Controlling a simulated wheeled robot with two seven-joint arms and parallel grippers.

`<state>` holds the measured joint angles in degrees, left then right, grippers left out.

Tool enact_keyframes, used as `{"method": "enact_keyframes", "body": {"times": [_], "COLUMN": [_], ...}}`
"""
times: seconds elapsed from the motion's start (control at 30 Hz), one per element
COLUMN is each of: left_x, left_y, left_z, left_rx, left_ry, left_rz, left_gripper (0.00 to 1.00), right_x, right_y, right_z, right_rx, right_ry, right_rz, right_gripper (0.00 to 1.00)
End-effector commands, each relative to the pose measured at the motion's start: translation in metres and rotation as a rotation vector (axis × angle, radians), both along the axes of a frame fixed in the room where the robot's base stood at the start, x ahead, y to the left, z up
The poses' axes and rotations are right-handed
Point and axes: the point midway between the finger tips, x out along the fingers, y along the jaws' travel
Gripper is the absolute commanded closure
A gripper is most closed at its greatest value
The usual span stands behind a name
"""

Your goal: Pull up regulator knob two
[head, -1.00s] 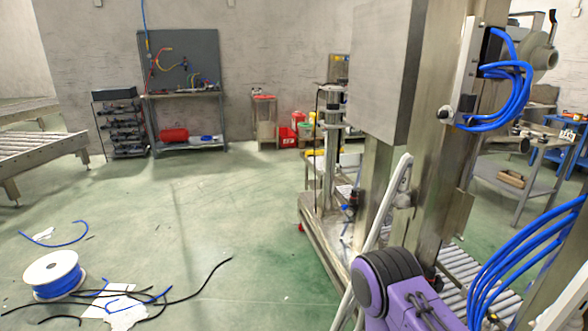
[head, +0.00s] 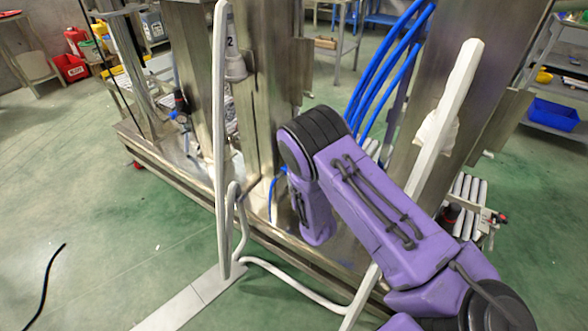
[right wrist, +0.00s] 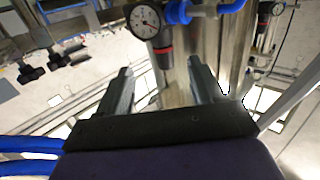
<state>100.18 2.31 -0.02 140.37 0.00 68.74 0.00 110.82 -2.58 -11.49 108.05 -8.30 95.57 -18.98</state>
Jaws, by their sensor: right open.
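In the right wrist view, a regulator has a round white pressure gauge (right wrist: 145,21) and a dark knob with a red ring (right wrist: 163,56) below it. My right gripper (right wrist: 160,68) is open, and the knob appears in the gap between its fingertips. I cannot tell whether the fingers stand around it or short of it. A second regulator (right wrist: 264,28) shows at the upper right. In the head view, a small dark regulator (head: 180,106) hangs at the left of the machine. I cannot read which is knob two. My right gripper is hidden in the head view.
White frame bars (head: 222,150) stand before the steel machine (head: 255,100). Blue hoses (head: 385,65) hang behind my right arm.

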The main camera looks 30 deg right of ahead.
Motion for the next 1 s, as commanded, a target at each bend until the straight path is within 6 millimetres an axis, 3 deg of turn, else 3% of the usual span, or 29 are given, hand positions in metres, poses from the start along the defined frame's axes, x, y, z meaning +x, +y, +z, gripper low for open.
{"method": "enact_keyframes", "body": {"times": [0.03,0.13,0.5,0.67,0.9,0.93,1.0], "left_x": [0.000,0.001,0.001,0.001,0.001,0.001,0.001], "left_y": [0.000,0.000,0.000,0.000,0.000,0.000,0.000], "left_z": [-0.009,-0.007,-0.017,-0.019,-0.019,-0.019,-0.019], "left_rx": [0.000,0.000,0.000,0.000,0.000,0.000,0.000], "left_ry": [-0.001,-0.001,-0.001,-0.001,-0.001,-0.001,-0.001], "left_rz": [0.000,0.000,0.000,0.000,0.000,0.000,0.000], "left_gripper": [1.00,1.00,1.00,1.00,1.00,1.00,1.00], "right_x": [0.010,0.024,0.095,0.109,0.111,0.111,0.111], "right_y": [-0.002,-0.006,-0.034,-0.039,-0.039,-0.039,-0.039], "right_z": [0.002,0.011,0.010,0.011,0.011,0.011,0.011], "right_rx": [-0.015,-0.026,-0.023,-0.023,-0.022,-0.022,-0.022], "right_ry": [-0.037,-0.059,-0.052,-0.050,-0.048,-0.048,-0.048], "right_rz": [0.004,0.006,0.009,0.010,0.011,0.011,0.011], "right_gripper": [0.33,0.33,0.33,0.33,0.33,0.37,0.59]}}
